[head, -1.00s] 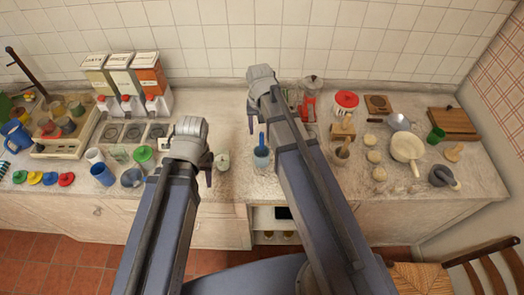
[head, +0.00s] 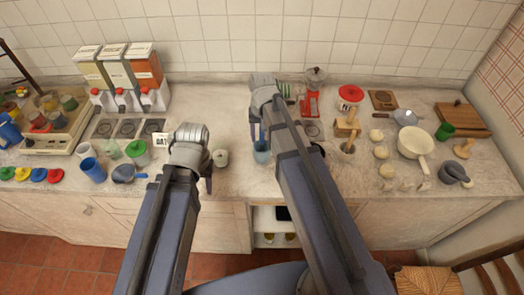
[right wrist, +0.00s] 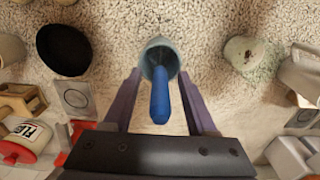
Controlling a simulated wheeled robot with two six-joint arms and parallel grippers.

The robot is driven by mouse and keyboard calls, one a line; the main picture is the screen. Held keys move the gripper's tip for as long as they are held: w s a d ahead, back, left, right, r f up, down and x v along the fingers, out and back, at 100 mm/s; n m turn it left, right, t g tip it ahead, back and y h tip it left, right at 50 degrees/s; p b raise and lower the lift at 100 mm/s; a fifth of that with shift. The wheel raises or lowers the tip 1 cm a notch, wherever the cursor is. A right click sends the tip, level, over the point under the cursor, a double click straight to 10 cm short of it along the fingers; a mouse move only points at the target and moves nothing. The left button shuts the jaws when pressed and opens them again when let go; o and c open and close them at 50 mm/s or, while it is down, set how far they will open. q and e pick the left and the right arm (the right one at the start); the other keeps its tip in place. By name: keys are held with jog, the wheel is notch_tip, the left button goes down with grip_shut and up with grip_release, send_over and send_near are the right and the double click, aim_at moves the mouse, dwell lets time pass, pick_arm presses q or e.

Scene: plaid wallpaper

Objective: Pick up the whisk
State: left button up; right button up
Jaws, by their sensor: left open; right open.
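A blue handle (head: 257,132), which seems to be the whisk's, stands up out of a pale blue cup (head: 262,155) on the counter. Its lower end is hidden inside the cup. In the right wrist view the handle (right wrist: 160,98) points towards the camera, out of the cup (right wrist: 152,48). My right gripper (right wrist: 158,76) is open, with one finger on each side of the handle and a gap on both sides. In the head view my right arm partly covers this place. My left gripper (head: 207,178) is open and empty over the counter's front, left of the cup.
A small white pot (head: 220,158) stands left of the cup. A green-lidded jar (head: 137,152) and a blue mug (head: 92,170) stand further left.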

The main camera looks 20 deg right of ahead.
grip_shut()
dwell(0.4)
